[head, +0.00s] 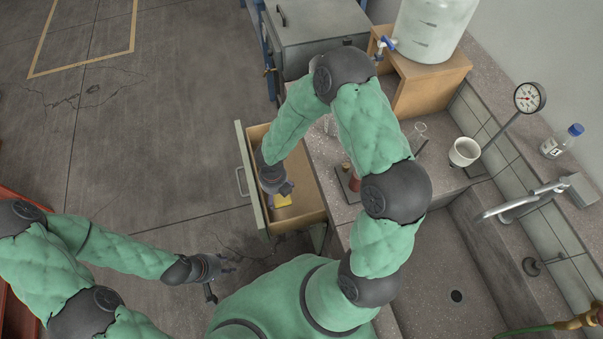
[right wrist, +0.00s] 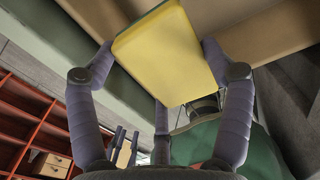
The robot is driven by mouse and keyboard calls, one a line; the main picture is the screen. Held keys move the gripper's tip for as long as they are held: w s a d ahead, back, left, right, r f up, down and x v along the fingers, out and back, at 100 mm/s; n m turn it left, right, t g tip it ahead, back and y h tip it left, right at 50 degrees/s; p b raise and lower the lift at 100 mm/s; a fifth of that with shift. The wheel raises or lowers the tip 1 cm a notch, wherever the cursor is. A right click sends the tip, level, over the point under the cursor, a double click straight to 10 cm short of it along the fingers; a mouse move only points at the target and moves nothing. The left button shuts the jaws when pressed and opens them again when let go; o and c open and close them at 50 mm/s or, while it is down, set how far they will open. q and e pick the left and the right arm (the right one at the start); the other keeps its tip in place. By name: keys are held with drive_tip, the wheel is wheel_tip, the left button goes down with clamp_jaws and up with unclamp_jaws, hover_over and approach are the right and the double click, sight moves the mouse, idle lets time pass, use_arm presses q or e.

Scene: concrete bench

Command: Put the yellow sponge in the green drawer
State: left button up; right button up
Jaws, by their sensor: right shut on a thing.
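The green drawer (head: 247,178) is pulled out from the bench, with a grey-green front, a handle on its outer face and a tan wooden inside. The yellow sponge (right wrist: 165,58) is between the fingers of my right gripper (right wrist: 160,62). In the head view the sponge (head: 283,200) shows just below my right gripper (head: 281,193), within the drawer's outline. I cannot tell whether it touches the drawer floor. My left gripper (head: 221,281) is open and empty, over the floor in front of the drawer.
A sink (head: 455,270) with a tap (head: 520,203) is at the right. A grey metal box (head: 315,35) is behind the drawer.

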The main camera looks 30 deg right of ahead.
drive_tip(key=w+d+f+b, duration=0.1)
drive_tip(key=w+d+f, duration=0.1)
drive_tip(key=w+f, duration=0.1)
drive_tip(key=w+d+f+b, duration=0.1)
drive_tip(key=w+d+f, duration=0.2)
drive_tip(key=w+d+f+b, duration=0.1)
drive_tip(key=w+d+f, duration=0.1)
drive_tip(key=w, duration=0.1)
drive_tip(key=shift+w+d+f, duration=0.35)
drive_tip(key=shift+f, duration=0.05)
drive_tip(key=shift+w+d+f, duration=0.1)
drive_tip(key=shift+f, duration=0.05)
drive_tip(key=f, duration=0.1)
drive_tip(key=f+b, duration=0.2)
drive_tip(key=shift+w+d+f, duration=0.15)
drive_tip(key=shift+w+f, duration=0.1)
drive_tip(key=shift+f, duration=0.15)
drive_tip(key=shift+r, duration=0.15)
drive_tip(key=o, duration=1)
drive_tip(key=shift+f, duration=0.2)
